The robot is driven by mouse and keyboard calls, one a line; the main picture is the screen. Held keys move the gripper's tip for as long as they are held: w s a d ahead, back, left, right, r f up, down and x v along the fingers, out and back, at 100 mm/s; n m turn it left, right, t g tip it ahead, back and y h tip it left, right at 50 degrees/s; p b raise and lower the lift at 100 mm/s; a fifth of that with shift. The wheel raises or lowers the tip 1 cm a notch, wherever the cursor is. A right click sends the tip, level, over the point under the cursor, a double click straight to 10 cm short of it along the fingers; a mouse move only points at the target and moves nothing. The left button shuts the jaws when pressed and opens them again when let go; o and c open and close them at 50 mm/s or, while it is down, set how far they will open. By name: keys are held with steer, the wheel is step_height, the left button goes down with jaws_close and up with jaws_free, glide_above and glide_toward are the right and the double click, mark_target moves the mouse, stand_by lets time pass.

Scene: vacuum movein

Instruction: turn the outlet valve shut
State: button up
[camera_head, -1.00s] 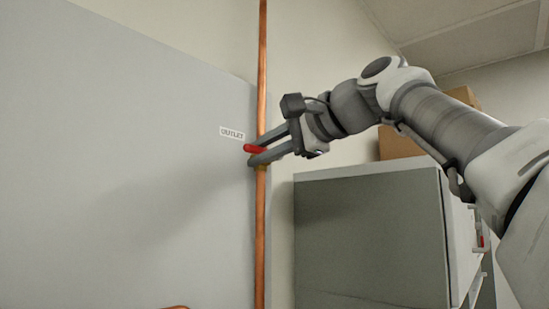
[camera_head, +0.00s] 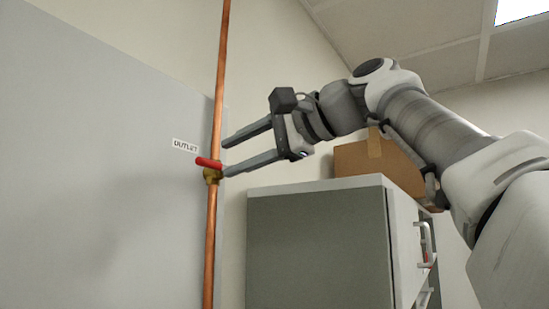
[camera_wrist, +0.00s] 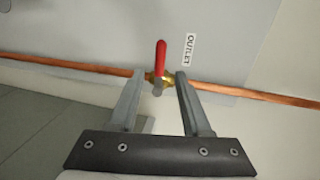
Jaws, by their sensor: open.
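The outlet valve has a red lever (camera_head: 209,163) on a brass body (camera_head: 211,176), set in a vertical copper pipe (camera_head: 219,80). The lever points left in the head view, across the pipe, towards the OUTLET label (camera_head: 186,146). In the wrist view the red lever (camera_wrist: 161,56) also stands crosswise to the pipe, with the brass body (camera_wrist: 158,78) below it. My gripper (camera_head: 225,160) is open and empty to the right of the valve. In the wrist view its fingertips (camera_wrist: 159,75) frame the valve body from either side; the lever appears clear of both fingers.
A grey panel (camera_head: 90,150) lies behind and left of the pipe. A grey cabinet (camera_head: 320,245) with a white top and handles stands at lower right. A cardboard box (camera_head: 375,165) sits on it, near my arm. Open space shows between panel and cabinet.

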steer(key=v, duration=1.2)
steer(key=shift+w, duration=0.1)
